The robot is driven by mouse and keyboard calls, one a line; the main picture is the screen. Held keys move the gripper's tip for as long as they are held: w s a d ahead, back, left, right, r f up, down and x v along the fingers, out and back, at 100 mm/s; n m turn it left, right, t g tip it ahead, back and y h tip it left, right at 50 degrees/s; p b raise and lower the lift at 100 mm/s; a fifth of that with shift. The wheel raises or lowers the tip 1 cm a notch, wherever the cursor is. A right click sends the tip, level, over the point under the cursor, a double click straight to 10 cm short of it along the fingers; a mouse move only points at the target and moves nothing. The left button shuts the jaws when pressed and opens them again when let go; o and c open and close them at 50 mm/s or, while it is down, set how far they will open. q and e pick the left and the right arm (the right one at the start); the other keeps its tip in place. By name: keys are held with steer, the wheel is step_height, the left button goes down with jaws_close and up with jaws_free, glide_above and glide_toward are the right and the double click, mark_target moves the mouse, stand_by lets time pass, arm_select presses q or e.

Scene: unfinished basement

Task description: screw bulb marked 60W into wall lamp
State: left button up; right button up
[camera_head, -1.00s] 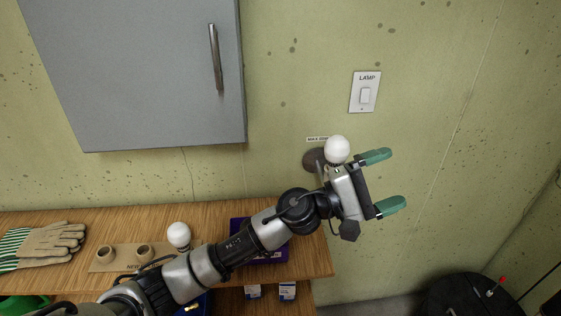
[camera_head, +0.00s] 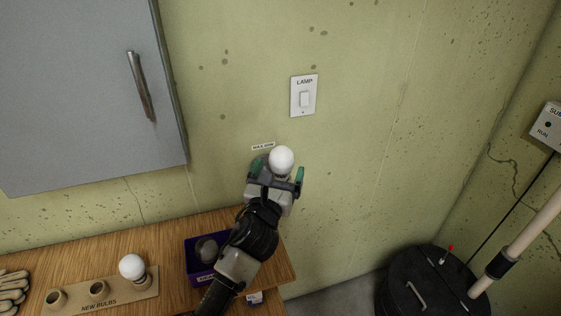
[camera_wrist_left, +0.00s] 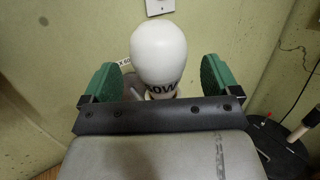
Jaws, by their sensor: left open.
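A white bulb (camera_head: 281,160) stands upright at the wall lamp, below the light switch. It also shows in the left wrist view (camera_wrist_left: 158,55), with a dark marking partly cut off by my gripper; "0W" seems to show. My left gripper (camera_head: 278,172) is open, with one green finger on each side of the bulb; gaps show in the wrist view. The wall lamp's socket and arm are mostly hidden; a grey piece of the lamp (camera_wrist_left: 132,88) shows beside the bulb. My right gripper is not in view.
A second white bulb (camera_head: 132,267) sits in the "NEW BULBS" holder (camera_head: 115,300) on the wooden shelf. A purple bin (camera_head: 194,268) holds a dark bulb. A grey cabinet (camera_head: 85,90) hangs at upper left. A lamp switch (camera_head: 304,97) is above. A black pit lid (camera_head: 425,285) lies at lower right.

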arm_select(q)
steer(key=shift+x, duration=1.35)
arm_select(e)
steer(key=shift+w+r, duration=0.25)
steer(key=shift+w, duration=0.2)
arm_select(q)
steer(key=shift+c, duration=0.3)
steer(key=c, duration=0.9)
steer(key=shift+r+m+h+p, duration=0.2)
steer(key=shift+m+h+p, duration=0.2)
steer(key=shift+h+p, duration=0.5)
steer(key=shift+m+g+h+p, duration=0.8)
steer(key=shift+m+h+p, duration=0.2)
steer(key=shift+h+p, duration=0.35)
steer(key=shift+f+m+g+h, duration=0.15)
steer(key=shift+m+g+h, duration=0.15)
steer(key=shift+h, duration=0.15)
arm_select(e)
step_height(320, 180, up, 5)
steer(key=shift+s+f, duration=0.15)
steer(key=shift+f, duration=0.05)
